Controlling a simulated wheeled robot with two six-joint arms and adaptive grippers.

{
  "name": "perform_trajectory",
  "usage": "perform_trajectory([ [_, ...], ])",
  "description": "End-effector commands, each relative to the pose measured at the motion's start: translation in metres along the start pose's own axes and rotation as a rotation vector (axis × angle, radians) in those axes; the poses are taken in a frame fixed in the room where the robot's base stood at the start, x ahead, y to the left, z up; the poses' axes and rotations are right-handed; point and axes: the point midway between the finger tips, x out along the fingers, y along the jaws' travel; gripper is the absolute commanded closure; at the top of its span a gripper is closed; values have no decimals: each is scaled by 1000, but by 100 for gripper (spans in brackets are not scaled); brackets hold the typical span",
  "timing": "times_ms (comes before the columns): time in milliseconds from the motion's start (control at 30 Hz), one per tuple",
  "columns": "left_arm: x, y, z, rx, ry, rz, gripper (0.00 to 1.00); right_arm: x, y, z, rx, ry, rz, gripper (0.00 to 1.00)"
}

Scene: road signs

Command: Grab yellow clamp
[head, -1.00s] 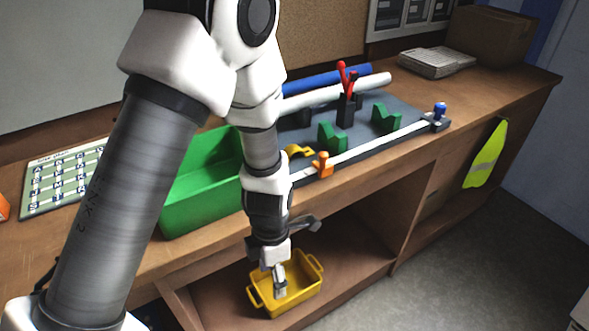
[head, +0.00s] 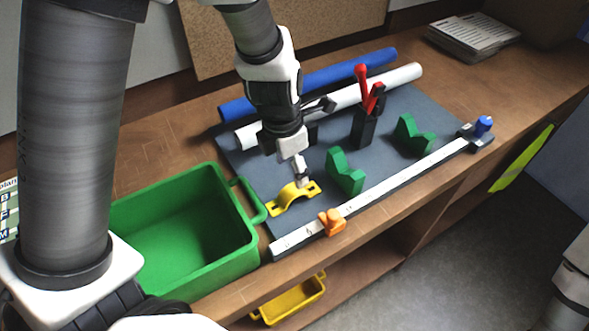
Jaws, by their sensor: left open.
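The yellow clamp (head: 291,199), an arched strap with flat ends, lies on the grey mat (head: 400,113) near its front left corner, beside the green bin. My left gripper (head: 304,183) points down just above and behind the clamp's right end. It is open and holds nothing that I can see; whether a finger touches the clamp I cannot tell. My right gripper is not in view.
A green bin (head: 190,272) stands left of the mat. A yellow tray (head: 292,303) sits below.

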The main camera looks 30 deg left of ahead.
Motion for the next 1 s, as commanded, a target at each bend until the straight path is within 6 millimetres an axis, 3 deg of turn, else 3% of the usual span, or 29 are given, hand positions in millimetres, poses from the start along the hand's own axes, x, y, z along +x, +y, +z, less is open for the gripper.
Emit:
perform_trajectory([
  [367, 65, -4, -6, -2, 3, 0, 33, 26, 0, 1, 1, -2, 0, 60],
  [633, 69, -4, -5, -1, 2, 1, 33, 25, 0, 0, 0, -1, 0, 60],
  [667, 69, -4, -5, -1, 2, 1, 37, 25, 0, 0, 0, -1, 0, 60],
  [833, 69, -4, -5, -1, 2, 1, 97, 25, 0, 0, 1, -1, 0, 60],
  [1000, 69, -4, -5, -1, 2, 1, 100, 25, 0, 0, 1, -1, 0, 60],
])
